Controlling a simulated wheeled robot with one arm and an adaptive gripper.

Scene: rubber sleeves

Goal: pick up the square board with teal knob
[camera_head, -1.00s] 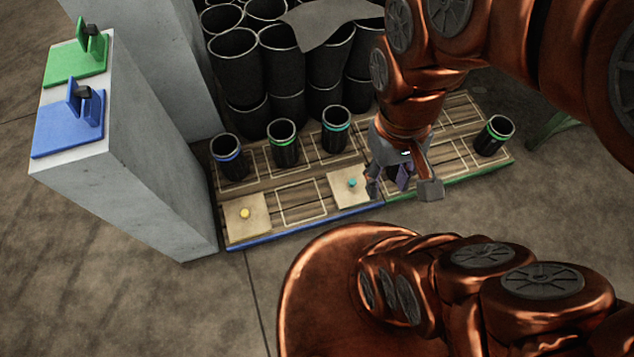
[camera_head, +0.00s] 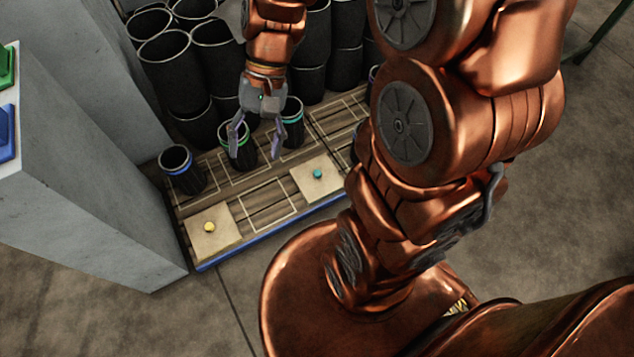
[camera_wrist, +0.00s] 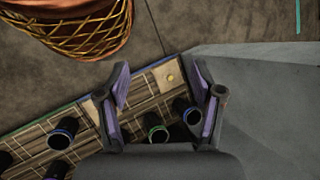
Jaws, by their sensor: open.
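The square board with teal knob (camera_head: 328,187) lies flat on the wooden pallet in the head view. It is pale tan with a small teal knob (camera_head: 317,174) near its middle. My gripper (camera_head: 257,148) is open and empty, to the left of this board and farther back. Its fingers appear around the green-banded black sleeve; contact cannot be told. In the wrist view my gripper (camera_wrist: 162,88) also shows open fingers. The board with yellow knob (camera_wrist: 168,76) appears between and beyond them. The teal-knobbed board cannot be made out clearly there.
Black sleeves with blue (camera_head: 182,170), green (camera_head: 238,150) and teal (camera_head: 292,122) bands stand on the pallet (camera_head: 262,208). Many larger black cylinders (camera_head: 170,62) stand behind. A grey block (camera_head: 85,190) rises at left. My arm hides the pallet's right part.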

